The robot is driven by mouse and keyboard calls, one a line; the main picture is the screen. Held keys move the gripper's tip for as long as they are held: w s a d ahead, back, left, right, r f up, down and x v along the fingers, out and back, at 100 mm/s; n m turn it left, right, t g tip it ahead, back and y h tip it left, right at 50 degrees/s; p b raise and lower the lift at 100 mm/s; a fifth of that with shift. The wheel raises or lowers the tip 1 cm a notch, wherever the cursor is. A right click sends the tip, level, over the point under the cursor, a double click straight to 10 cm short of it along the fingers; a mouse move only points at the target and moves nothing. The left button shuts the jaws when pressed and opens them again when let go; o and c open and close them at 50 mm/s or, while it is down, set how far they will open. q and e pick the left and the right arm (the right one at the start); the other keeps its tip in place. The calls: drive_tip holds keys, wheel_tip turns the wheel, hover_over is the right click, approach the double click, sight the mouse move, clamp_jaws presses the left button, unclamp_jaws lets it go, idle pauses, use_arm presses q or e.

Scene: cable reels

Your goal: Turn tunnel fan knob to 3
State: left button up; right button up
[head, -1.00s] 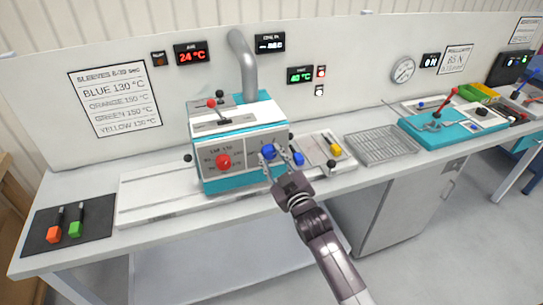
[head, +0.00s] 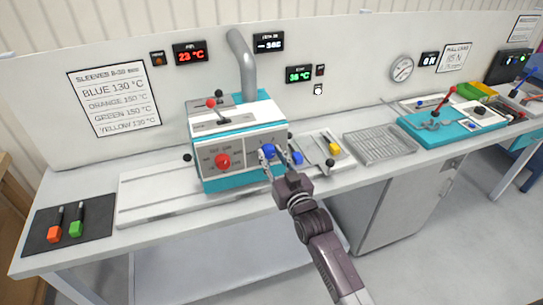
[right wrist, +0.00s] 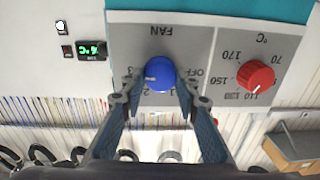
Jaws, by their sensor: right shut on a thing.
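The blue fan knob (head: 268,152) is on the front of the tunnel machine (head: 240,183), right of a red temperature knob (head: 222,161). In the right wrist view, which is upside down, the fan knob (right wrist: 160,72) sits under the word FAN, with OFF, 1, 2 and 3 around it. A small light mark on the knob's face is on its left, toward the 2 and 3 side; its exact setting is hard to tell. My right gripper (right wrist: 160,92) is shut on the knob, one finger on each side. My left gripper is not in view.
A tray with a yellow-handled tool (head: 334,148) and a wire rack (head: 380,145) are to the machine's right. A dark mat (head: 95,225) with two tools lies at the far left.

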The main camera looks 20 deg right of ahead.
drive_tip(key=o, duration=1.2)
drive_tip(key=shift+c, duration=0.2)
drive_tip(key=shift+s, duration=0.15)
drive_tip(key=shift+s+f, duration=0.1)
drive_tip(key=shift+s, duration=0.2)
drive_tip(key=s, duration=1.1)
drive_tip(key=shift+d, duration=0.45)
